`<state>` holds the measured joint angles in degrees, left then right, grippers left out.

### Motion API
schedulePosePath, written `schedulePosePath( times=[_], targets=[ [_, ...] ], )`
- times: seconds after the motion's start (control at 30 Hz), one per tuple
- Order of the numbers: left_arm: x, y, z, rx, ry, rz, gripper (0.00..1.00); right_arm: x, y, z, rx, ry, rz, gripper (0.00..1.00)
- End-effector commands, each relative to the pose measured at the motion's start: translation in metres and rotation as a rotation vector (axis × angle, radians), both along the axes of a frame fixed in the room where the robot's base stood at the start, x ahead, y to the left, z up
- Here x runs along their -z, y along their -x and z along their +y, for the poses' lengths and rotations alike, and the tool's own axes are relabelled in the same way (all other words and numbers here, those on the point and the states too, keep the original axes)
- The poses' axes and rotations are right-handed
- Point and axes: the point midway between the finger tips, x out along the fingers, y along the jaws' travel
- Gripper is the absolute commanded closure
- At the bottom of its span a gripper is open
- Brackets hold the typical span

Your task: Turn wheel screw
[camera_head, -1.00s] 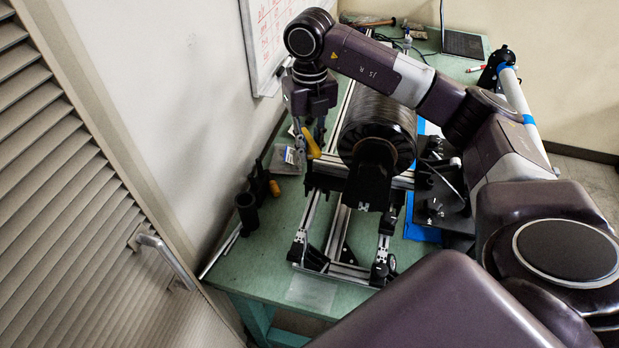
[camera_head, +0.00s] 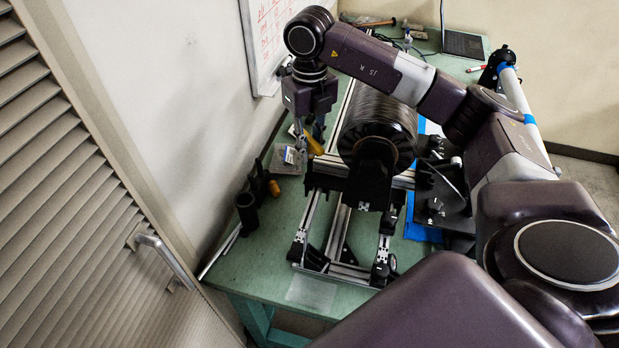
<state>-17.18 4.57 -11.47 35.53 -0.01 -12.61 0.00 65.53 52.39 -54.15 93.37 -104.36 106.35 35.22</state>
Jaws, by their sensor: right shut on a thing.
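My right gripper (camera_head: 309,136) reaches over the table and points down at the left side of the winding frame. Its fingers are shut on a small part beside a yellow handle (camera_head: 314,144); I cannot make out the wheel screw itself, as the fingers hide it. The frame (camera_head: 311,217) is of aluminium rails and carries a large black spool of carbon tow (camera_head: 378,112), just right of the gripper. My left gripper is not in view.
The green table (camera_head: 262,243) stands against the wall with a whiteboard (camera_head: 268,35). Black cylinders (camera_head: 246,212) stand at its left edge. A small labelled packet (camera_head: 288,158) lies beside the gripper. A louvred door with a handle (camera_head: 166,258) is at the left.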

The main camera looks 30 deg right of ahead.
Motion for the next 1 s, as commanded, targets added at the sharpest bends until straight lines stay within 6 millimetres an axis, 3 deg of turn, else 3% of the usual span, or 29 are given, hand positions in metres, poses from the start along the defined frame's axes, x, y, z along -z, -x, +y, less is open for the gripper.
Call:
schedulePosePath(
  times=[0.27,1.0],
  targets=[
    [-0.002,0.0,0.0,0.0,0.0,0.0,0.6,-0.003,0.0,0.0,0.001,0.0,-0.001,1.0],
    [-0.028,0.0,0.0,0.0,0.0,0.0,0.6,-0.04,0.0,0.0,0.001,-0.001,-0.001,1.0]
  ],
)
